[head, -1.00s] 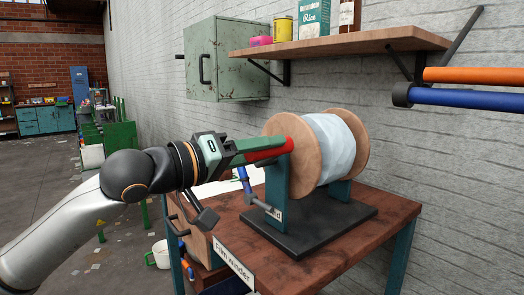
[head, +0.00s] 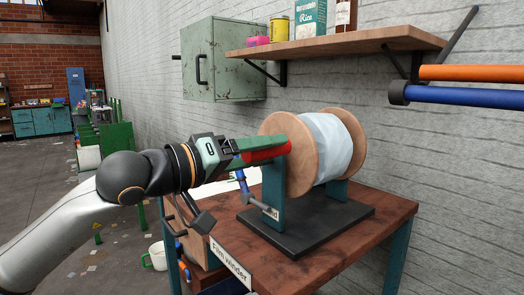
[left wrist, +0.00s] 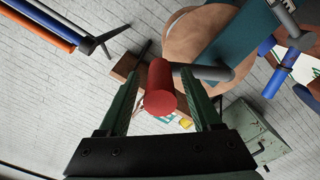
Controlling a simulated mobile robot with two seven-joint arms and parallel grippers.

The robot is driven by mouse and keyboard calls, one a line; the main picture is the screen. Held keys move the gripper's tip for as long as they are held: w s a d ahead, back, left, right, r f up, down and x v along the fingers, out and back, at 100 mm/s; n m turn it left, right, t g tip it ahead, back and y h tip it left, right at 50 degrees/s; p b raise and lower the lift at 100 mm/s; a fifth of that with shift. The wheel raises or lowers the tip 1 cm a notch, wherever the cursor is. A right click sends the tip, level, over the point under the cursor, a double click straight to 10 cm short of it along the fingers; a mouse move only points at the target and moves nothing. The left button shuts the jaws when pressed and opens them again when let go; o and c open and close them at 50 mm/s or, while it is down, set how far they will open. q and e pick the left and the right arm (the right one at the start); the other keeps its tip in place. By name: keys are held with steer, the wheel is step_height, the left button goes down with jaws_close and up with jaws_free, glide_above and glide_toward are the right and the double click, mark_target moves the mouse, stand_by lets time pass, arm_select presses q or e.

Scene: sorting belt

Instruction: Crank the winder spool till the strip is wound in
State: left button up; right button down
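The film winder spool (head: 288,155) has wooden flanges and pale wound material (head: 328,148). It stands on teal supports above a black base (head: 305,235). Its red crank handle (head: 265,153) points left; in the left wrist view the red handle (left wrist: 160,92) lies between the fingers. My left gripper (head: 245,151) is around the handle, its green fingers on either side (left wrist: 163,75). Slim gaps show beside the handle, so the fingers look open. A pale sheet (head: 226,186) shows behind the gripper, partly hidden; I cannot tell whether it is the strip. My right gripper is in neither view.
The winder stands on a brown table (head: 345,250) labelled "Film winder" (head: 231,263). A wooden shelf (head: 340,43) and green cabinet (head: 225,65) hang behind it. Orange and blue pipes (head: 470,96) run at right. A white mug (head: 156,256) is below left.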

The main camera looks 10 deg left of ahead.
arm_select(q)
steer(key=v, duration=1.2)
steer(key=shift+s+a, duration=0.2)
steer(key=shift+r, duration=0.1)
stand_by(0.8)
